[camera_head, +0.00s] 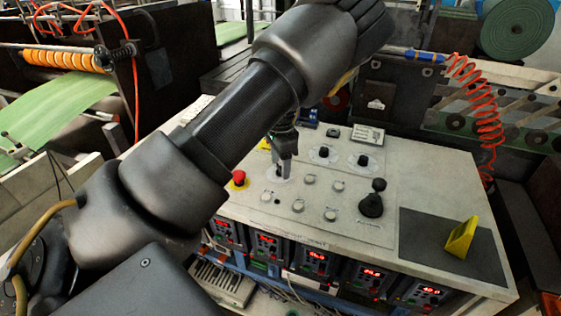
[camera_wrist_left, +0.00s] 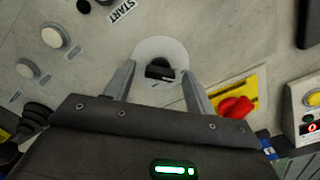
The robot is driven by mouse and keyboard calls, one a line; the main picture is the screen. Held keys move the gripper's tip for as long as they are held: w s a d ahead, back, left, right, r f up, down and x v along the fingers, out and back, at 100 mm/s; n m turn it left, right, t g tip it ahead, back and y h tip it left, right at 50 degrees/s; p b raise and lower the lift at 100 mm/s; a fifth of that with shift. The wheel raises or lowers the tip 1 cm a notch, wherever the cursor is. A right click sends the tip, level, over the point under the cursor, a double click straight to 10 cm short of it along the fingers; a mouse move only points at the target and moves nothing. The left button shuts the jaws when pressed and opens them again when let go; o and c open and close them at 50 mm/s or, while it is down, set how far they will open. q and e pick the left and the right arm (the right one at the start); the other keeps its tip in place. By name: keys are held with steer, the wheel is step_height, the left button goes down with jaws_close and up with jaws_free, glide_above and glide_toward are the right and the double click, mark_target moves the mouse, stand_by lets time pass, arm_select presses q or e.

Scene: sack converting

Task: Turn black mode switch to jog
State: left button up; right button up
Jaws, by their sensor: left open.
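A black rotary mode switch (camera_wrist_left: 159,68) sits on a pale round plate in the left wrist view. My left gripper (camera_wrist_left: 158,77) is open, with one finger on each side of the switch's knob. I cannot tell whether the fingers touch it. In the head view my left gripper (camera_head: 284,161) points down at the panel and largely hides this switch. The switch's markings are not legible. My right gripper is not in view.
A red emergency button (camera_head: 239,178) on a yellow plate is left of the gripper. Two other black knobs (camera_head: 323,153) (camera_head: 363,160), several pale push buttons (camera_head: 298,206) and a black joystick (camera_head: 372,204) stand to its right. A yellow wedge (camera_head: 461,240) sits on a dark mat (camera_head: 425,238).

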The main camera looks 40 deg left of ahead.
arm_select(q)
steer(key=c, duration=1)
steer(key=m, duration=0.4)
steer(key=shift+m, duration=2.3)
steer(key=o, duration=1)
